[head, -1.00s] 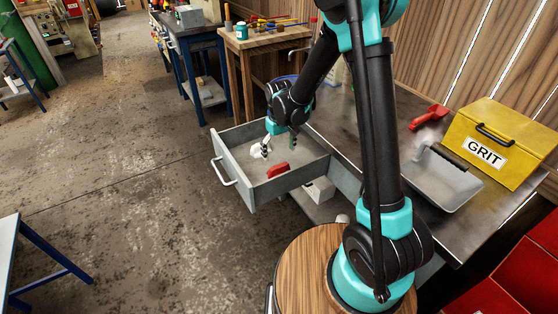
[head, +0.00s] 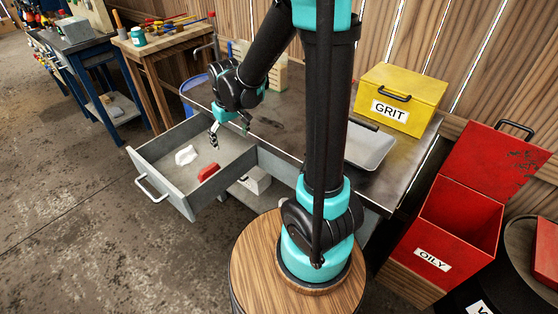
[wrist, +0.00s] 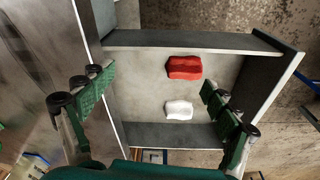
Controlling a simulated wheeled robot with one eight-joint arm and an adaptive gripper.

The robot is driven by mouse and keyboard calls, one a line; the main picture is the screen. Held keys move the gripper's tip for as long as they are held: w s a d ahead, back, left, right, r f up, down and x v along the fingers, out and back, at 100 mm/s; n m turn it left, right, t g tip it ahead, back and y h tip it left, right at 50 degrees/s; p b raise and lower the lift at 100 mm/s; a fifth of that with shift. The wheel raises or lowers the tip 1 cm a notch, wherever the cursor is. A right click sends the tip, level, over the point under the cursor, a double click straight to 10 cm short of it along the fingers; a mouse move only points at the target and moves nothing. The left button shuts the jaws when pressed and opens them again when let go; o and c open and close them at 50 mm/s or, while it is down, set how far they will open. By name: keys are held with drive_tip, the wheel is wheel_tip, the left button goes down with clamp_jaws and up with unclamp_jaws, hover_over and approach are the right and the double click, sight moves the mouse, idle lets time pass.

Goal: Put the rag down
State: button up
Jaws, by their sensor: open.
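A crumpled white rag (head: 186,155) lies on the floor of the open grey drawer (head: 160,188); it also shows in the wrist view (wrist: 178,110). A red folded piece (head: 208,172), similar in size, lies beside it, apart from it; the wrist view shows it too (wrist: 184,67). My gripper (head: 228,130) is above the drawer's inner side, near the bench edge. In the wrist view my gripper (wrist: 156,85) has its green fingers spread wide, with nothing held between them. The white rag is apart from both fingers.
The metal bench (head: 285,118) carries a yellow GRIT box (head: 402,97) and a grey tray (head: 370,147). A red OILY bin (head: 452,235) stands open at the right. A wooden table (head: 165,40) with tools is behind. The floor left of the drawer is clear.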

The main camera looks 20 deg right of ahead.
drive_tip(key=s+d+f+m+t, duration=0.1)
drive_tip(key=s+d+m, duration=0.3)
drive_tip(key=s+d, duration=0.9)
drive_tip(key=shift+s+d+t, duration=0.2)
drive_tip(key=shift+s+t, duration=0.55)
drive_tip(key=shift+t, duration=0.15)
drive_tip(key=shift+f, duration=0.1)
